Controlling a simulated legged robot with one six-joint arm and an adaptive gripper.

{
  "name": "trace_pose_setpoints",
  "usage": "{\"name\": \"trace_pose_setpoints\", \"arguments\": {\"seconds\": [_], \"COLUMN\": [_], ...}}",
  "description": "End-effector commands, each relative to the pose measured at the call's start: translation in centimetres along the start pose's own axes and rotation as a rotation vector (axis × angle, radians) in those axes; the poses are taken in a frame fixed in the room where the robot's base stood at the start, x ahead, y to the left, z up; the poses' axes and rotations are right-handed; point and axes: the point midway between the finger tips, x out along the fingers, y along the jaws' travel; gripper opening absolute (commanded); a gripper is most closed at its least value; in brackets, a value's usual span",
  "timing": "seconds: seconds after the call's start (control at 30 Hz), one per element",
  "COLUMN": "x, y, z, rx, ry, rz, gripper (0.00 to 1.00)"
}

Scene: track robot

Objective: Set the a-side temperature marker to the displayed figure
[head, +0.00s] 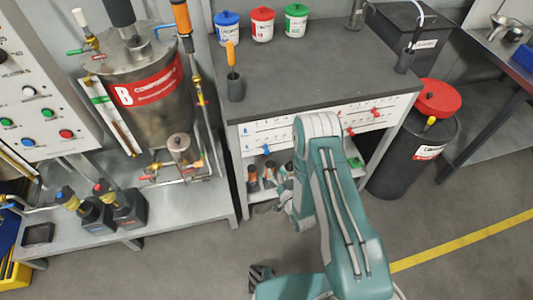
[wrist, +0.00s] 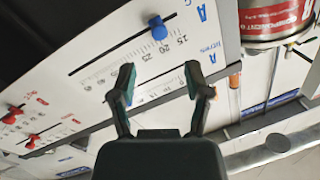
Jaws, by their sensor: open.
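The white panel (wrist: 110,45) with printed scales fills the upper left of the wrist view. A blue marker knob (wrist: 158,28) sits on a dark slot near a blue letter A. The scale below it shows figures around 15, 20 and 25; I cannot tell for certain whether it is the temperature scale. A blue knob also shows on the panel in the head view (head: 267,149). My gripper (wrist: 160,78) is open and empty, its fingertips below the blue knob in the picture and apart from it. The gripper is not clearly visible in the head view. No displayed figure is readable.
Two red knobs (wrist: 12,115) sit at the panel's other end. Blue (head: 227,28), red (head: 262,24) and green (head: 296,20) lidded pots stand on the dark bench (head: 325,65). A steel vessel B (head: 150,100) is left; a black drum (head: 415,155) is right. Floor in front is mostly clear.

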Motion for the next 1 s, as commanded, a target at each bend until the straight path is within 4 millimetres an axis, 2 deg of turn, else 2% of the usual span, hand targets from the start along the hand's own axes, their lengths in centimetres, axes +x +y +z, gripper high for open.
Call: {"name": "trace_pose_setpoints", "arguments": {"seconds": [0.3, 0.43, 0.6, 0.87, 0.97, 1.0], "x": [6.0, 7.8, 9.0, 9.2, 9.2, 9.2], "y": [-0.1, 0.0, 0.0, 0.0, 0.0, 0.0], "z": [-0.1, -0.1, -0.1, -0.1, -0.1, -0.1], "rx": [-0.002, -0.001, -0.001, -0.001, -0.001, -0.001], "ry": [0.003, 0.002, 0.0, -0.001, -0.001, -0.001], "rz": [-0.002, -0.001, 0.0, 0.001, 0.001, 0.001], "gripper": [0.63, 0.63, 0.63, 0.63, 0.23, 0.05]}}
